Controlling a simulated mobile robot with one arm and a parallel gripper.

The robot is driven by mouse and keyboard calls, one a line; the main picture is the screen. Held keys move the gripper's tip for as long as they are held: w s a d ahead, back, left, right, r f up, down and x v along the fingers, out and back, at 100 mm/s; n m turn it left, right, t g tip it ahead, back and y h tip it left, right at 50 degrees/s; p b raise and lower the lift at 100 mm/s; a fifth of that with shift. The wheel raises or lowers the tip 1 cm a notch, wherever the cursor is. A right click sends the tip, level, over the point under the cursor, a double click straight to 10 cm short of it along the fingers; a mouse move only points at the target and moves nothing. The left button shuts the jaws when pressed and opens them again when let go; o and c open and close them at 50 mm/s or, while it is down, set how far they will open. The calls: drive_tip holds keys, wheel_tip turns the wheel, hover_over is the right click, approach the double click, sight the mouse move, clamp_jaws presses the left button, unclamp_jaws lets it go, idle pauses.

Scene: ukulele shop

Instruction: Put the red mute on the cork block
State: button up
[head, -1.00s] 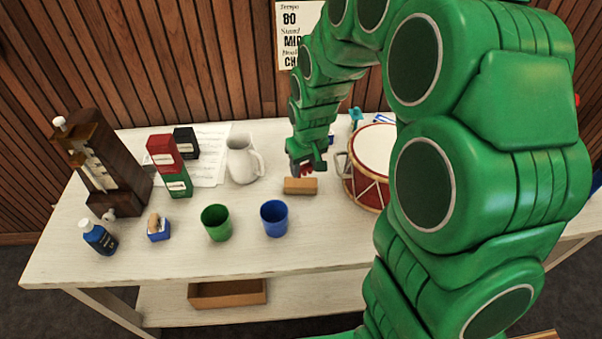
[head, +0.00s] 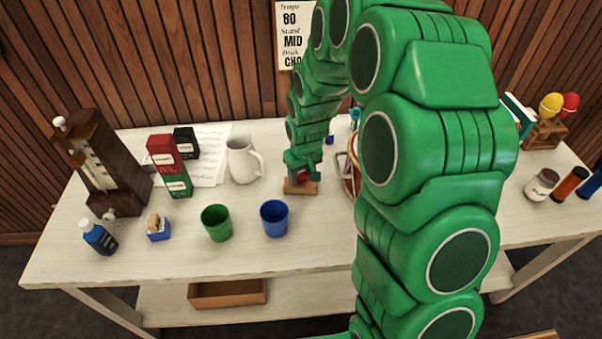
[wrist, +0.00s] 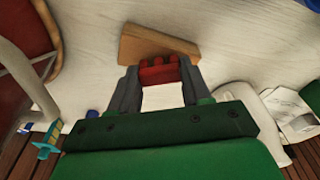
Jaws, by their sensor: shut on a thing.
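My gripper (head: 301,176) is over the cork block (head: 311,188) in the head view. It is shut on the red mute (wrist: 159,73), which sits between its two fingertips (wrist: 160,80) in the wrist view. A little red also shows at the gripper in the head view. The brown cork block (wrist: 145,40) lies on the white table, just beyond the fingertips in the wrist view. The mute overlaps the block's near edge there. I cannot tell whether the mute touches the block.
A white pitcher (head: 241,160) stands left of the block. A blue cup (head: 275,220) and a green cup (head: 217,223) stand in front. The front table strip is clear.

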drive_tip(key=shift+f, duration=0.15)
drive_tip(key=o, duration=1)
wheel_tip(320, 180, up, 12)
drive_tip(key=s, duration=0.2)
drive_tip(key=s+d+r+m+g, duration=0.1)
drive_tip(key=s+d+r, duration=0.2)
drive_tip(key=s, duration=0.8)
drive_tip(key=s+d+r+m+g, duration=0.1)
drive_tip(key=s+d+r+m, duration=0.1)
drive_tip(key=s, duration=1)
drive_tip(key=s+d+r+m+g, duration=0.1)
drive_tip(key=s+d+r, duration=0.3)
drive_tip(key=s, duration=0.7)
drive_tip(key=shift+s+d+r+m+h, duration=0.1)
drive_tip(key=shift+s+r+m+h, duration=0.25)
drive_tip(key=shift+r, duration=0.35)
